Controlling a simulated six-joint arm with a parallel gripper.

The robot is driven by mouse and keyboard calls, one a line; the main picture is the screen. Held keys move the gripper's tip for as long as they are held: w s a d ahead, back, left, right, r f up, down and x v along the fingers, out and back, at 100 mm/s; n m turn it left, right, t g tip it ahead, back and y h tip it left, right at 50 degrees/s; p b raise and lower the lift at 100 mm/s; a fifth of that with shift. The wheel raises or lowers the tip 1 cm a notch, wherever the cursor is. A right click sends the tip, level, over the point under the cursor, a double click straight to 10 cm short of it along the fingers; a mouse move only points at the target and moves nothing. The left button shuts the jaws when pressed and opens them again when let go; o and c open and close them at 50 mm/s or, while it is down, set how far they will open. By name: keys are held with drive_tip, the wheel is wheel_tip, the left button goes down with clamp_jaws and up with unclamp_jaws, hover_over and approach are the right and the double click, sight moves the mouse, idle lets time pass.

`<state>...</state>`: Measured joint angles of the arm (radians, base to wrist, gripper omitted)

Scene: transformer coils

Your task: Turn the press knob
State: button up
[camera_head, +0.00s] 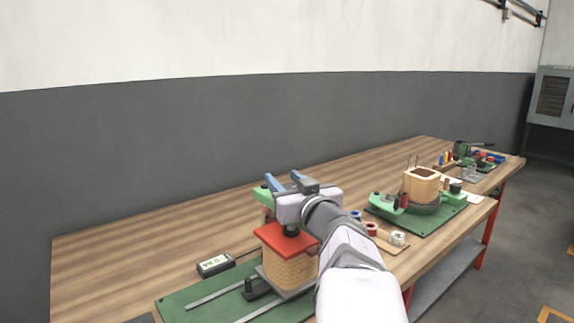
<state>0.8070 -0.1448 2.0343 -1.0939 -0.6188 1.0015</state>
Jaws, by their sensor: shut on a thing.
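The press stands at the near middle of the bench, on a green base plate (205,297). Part of its green upper frame (261,194) shows behind my gripper. Under it a red plate (275,240) lies on top of a tan wound coil (288,270), with a dark round piece (291,231) on the plate. My gripper (284,183) is at the top of the press, its blue-grey fingers shut on the press knob. The knob itself is mostly hidden by the gripper, so its angle cannot be told.
A handheld meter (215,265) lies left of the press. The wooden bench (130,245) is clear at the back left.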

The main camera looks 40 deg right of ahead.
drive_tip(key=shift+a+f+y+p, duration=0.1)
drive_tip(key=shift+f+y+p, duration=0.05)
drive_tip(key=shift+y+p, duration=0.2)
drive_tip(key=o, duration=1.1)
drive_tip(key=shift+c, duration=0.2)
drive_tip(key=shift+s, duration=0.3)
drive_tip(key=shift+p+v, duration=0.5)
drive_tip(key=shift+v, duration=2.85)
